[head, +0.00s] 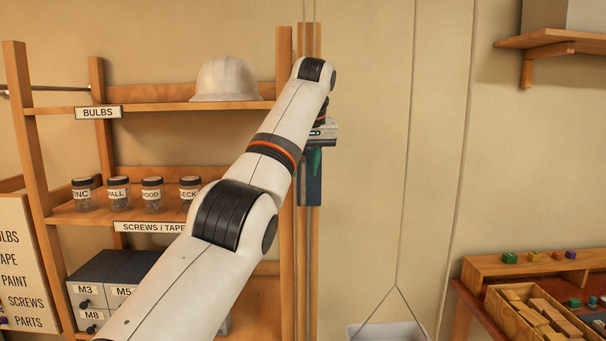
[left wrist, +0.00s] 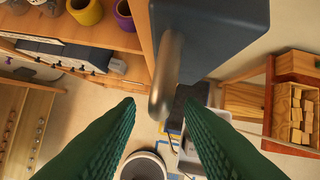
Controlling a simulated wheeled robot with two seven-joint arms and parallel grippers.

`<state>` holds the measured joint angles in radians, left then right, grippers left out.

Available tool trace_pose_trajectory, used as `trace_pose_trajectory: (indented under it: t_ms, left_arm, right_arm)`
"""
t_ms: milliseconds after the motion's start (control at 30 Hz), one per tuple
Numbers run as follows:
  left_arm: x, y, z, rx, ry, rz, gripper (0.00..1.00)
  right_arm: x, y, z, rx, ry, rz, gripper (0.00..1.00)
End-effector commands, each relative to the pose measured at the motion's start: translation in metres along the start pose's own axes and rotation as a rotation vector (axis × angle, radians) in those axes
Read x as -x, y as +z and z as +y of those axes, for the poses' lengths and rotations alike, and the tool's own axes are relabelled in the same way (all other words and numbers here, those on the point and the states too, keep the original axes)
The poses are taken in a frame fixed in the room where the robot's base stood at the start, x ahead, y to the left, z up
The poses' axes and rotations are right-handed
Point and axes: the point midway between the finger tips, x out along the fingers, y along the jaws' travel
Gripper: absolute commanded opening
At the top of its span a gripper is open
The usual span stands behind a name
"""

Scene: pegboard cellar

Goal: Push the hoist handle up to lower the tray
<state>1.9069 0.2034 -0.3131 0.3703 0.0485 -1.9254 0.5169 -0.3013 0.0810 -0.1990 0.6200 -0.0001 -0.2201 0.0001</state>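The dark blue hoist body (head: 311,185) is fixed to a wooden post in the head view; my left arm partly covers it. In the left wrist view the grey metal handle (left wrist: 168,70) sticks out from the blue hoist body (left wrist: 225,30). My left gripper (left wrist: 158,104) is open, its green fingers apart with the handle's end between them in the picture; I cannot tell whether they touch it. In the head view the left gripper (head: 314,158) is at the hoist, mostly hidden. The white tray (head: 388,332) hangs low on cords, cut off by the bottom edge. My right gripper is out of view.
A wooden shelf (head: 182,106) with a white helmet (head: 225,80), jars and drawers stands left of the post. A bench with a crate of wooden blocks (head: 537,312) is at the right. Wall between post and bench is bare apart from the cords (head: 409,150).

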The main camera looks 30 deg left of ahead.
Motion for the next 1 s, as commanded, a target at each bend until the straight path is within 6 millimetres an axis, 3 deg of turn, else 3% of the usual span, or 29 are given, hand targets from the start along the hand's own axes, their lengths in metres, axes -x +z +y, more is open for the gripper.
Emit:
trace_pose_trajectory:
  t_ms: [33, 200, 400, 1000]
  left_arm:
    - [0.017, 0.001, 0.0, 0.0, -0.002, -0.002, 0.34]
    - [0.054, 0.002, 0.0, 0.0, -0.001, -0.003, 0.34]
    - [0.083, 0.002, 0.0, 0.0, 0.0, -0.003, 0.34]
    - [0.09, 0.001, 0.001, 0.001, 0.0, -0.003, 0.34]
  right_arm:
    - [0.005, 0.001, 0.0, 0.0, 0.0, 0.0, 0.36]
    - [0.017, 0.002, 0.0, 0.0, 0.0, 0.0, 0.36]
    - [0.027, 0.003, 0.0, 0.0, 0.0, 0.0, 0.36]
    - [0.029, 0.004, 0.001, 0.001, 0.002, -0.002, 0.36]
